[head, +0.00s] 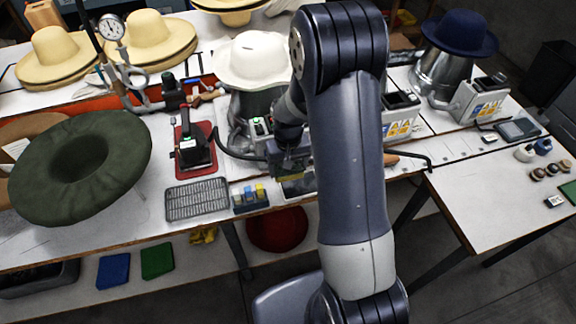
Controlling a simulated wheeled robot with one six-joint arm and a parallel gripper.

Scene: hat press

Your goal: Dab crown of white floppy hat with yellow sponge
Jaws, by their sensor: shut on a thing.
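The white floppy hat (246,62) sits on a metal steamer form at the back centre, its crown upward and its right brim partly hidden by my arm. My gripper (290,165) is below and in front of the hat, to its right, over the front part of the bench. It is shut on the yellow sponge (289,177), which shows as a narrow yellowish strip under the jaws. The gripper and sponge are apart from the hat's crown. My arm hides some of the bench around them.
A dark green hat (80,165) lies at the left. A black iron (192,145) stands on a red mat left of my gripper. A wire rack (197,200) and small holder (250,198) lie at the front edge. A navy hat (460,32) stands on another steamer at right.

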